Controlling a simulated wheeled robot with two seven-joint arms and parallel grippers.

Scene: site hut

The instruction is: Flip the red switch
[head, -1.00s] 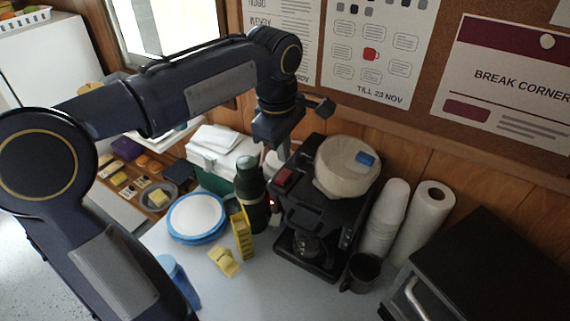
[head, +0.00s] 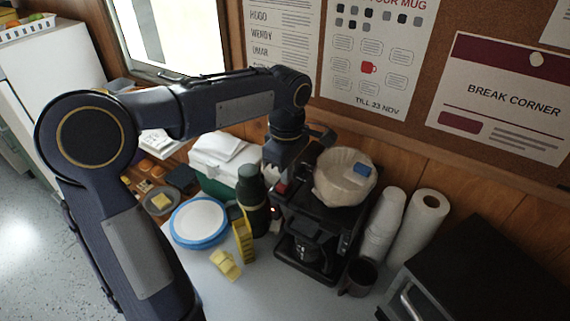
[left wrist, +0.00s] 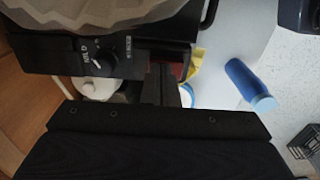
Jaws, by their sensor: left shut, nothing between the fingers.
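The red switch (head: 281,187) is on the top left of the black coffee machine (head: 302,214). My left gripper (head: 275,175) points down at it from above, with its fingers shut and empty. In the head view the gripper hides part of the switch. In the left wrist view the fingers (left wrist: 168,86) lie in front of the red switch (left wrist: 181,67), and only part of it shows. I cannot tell whether the fingertips touch it. A small red light (head: 275,212) shows on the machine's side. My right gripper is not in view.
A paper filter basket (head: 343,180) with a blue item sits on the machine. A dark flask (head: 251,198) stands close on its left. Stacked cups (head: 382,226), a paper roll (head: 417,228) and a dark mug (head: 358,278) stand on its right. A yellow box (head: 243,240) is in front.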

